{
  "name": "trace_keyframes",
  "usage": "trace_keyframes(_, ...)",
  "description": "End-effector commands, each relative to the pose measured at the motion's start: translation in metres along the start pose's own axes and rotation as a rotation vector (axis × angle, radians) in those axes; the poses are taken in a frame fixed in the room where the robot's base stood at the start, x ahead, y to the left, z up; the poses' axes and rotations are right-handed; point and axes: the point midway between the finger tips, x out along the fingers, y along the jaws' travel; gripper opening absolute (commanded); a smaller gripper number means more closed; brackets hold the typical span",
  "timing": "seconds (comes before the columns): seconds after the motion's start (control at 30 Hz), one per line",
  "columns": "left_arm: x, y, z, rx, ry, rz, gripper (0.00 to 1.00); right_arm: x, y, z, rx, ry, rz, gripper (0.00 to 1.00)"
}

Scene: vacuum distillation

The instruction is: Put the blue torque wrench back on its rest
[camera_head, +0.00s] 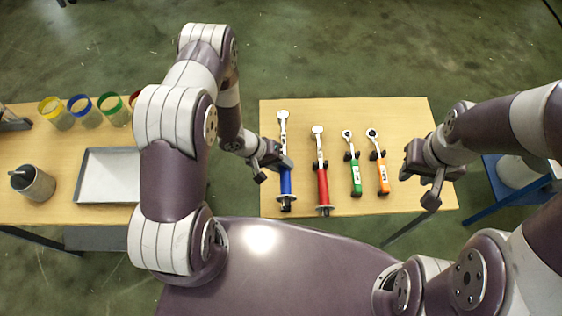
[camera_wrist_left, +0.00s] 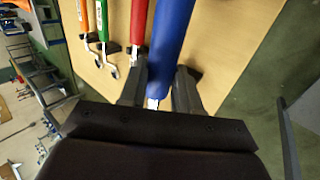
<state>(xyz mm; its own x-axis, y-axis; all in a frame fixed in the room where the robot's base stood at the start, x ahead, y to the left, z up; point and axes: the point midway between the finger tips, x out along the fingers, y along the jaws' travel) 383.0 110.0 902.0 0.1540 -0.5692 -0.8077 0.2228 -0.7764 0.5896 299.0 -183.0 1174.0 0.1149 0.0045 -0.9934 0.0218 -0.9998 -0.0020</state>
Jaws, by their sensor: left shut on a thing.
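The blue torque wrench (camera_head: 285,183) is at the left end of a row of tools over the right-hand table. Its head points away from me and its blue handle toward me. My left gripper (camera_head: 275,167) is shut on it around the middle, near the top of the handle. In the left wrist view the two fingers (camera_wrist_left: 159,92) stand on either side of the shaft below the blue handle (camera_wrist_left: 172,35). I cannot tell whether the wrench touches its rest, which is mostly hidden.
A red torque wrench (camera_head: 322,185), a green ratchet (camera_head: 355,178) and an orange ratchet (camera_head: 382,176) lie to the right on dark rests. The right-hand table (camera_head: 410,125) has bare wood around them. The left table holds a tray (camera_head: 108,178), a grey cup (camera_head: 35,184) and coloured-rim jars (camera_head: 85,112).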

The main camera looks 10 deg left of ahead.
Motion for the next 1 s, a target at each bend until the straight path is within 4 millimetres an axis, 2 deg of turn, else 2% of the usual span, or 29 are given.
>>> trace_keyframes(0.07, -0.003, 0.002, 0.002, 0.000, 0.001, -0.002, 0.00, -0.005, 0.000, -0.001, 0.000, 0.000, 0.000, 0.35)
trace_keyframes(0.6, 0.044, -0.031, 0.001, 0.001, 0.002, -0.002, 0.00, 0.039, 0.000, 0.005, 0.000, 0.000, 0.000, 0.35)
trace_keyframes(1.0, 0.048, -0.034, 0.001, 0.001, 0.002, -0.002, 0.00, 0.041, 0.000, 0.005, 0.000, 0.000, 0.000, 0.35)
